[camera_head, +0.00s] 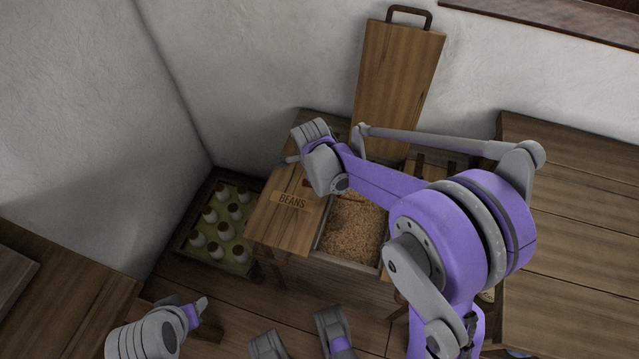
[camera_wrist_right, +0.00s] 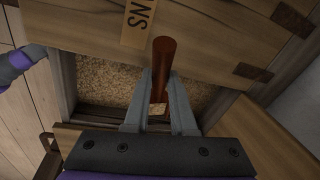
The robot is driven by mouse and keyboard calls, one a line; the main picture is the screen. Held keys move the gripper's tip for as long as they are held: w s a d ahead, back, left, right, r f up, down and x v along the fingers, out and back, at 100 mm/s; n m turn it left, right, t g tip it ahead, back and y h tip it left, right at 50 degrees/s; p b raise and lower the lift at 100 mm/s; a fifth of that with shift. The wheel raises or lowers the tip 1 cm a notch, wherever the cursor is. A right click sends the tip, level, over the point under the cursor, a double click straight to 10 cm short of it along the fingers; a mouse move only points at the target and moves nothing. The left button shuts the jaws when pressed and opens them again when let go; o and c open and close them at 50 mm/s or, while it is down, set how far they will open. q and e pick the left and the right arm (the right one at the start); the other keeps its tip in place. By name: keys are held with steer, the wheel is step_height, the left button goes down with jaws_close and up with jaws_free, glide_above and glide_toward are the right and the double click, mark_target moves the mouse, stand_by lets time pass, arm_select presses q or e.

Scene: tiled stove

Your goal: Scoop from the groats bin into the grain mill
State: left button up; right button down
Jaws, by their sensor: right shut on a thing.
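The groats bin (camera_head: 352,232) is open and full of pale brown grain, which also shows in the right wrist view (camera_wrist_right: 105,82). My right gripper (camera_wrist_right: 161,82) is over the bin, shut on a reddish-brown scoop handle (camera_wrist_right: 163,52) that stands between its fingers. The scoop's bowl is not visible, so I cannot tell whether it holds groats. In the head view my right arm covers part of the bin. My left gripper (camera_head: 199,308) is low at the lower left, away from the bin; its jaw opening is unclear. I cannot make out the grain mill.
A closed wooden lid labelled BEANS (camera_head: 284,222) adjoins the bin on the left. A tall board with a handle (camera_head: 397,75) leans against the wall behind. A crate of several bottles (camera_head: 184,238) stands on the floor at left. Wooden tables (camera_head: 585,215) flank both sides.

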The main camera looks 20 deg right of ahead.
steer(key=shift+s+d+r+t+y+p, duration=0.1)
steer(key=shift+d+r+t+y+p, duration=0.15)
steer(key=shift+r, duration=0.2)
steer(key=shift+s+d+r+t+y+p, duration=0.1)
steer(key=shift+d+r+y+p, duration=0.1)
steer(key=shift+r+y, duration=0.2)
steer(key=shift+s+d+r+t+y+p, duration=0.25)
steer(key=shift+d+r+t+y+p, duration=0.1)
steer(key=shift+d+r+y+p, duration=0.3)
steer(key=d+r+y, duration=0.1)
steer(key=t+y, duration=0.1)
steer(key=shift+s+d+r+y, duration=0.3)
steer(key=shift+s+d+r, duration=0.05)
steer(key=shift+s, duration=0.05)
steer(key=s+d+r+t+y+b, duration=0.2)
steer(key=s+d+t+y+b, duration=0.1)
steer(key=d+y, duration=0.3)
steer(key=shift+d+r+m+b, duration=0.35)
steer(key=shift+d+m+b, duration=0.05)
steer(key=shift+b, duration=0.1)
steer(key=shift+s, duration=0.1)
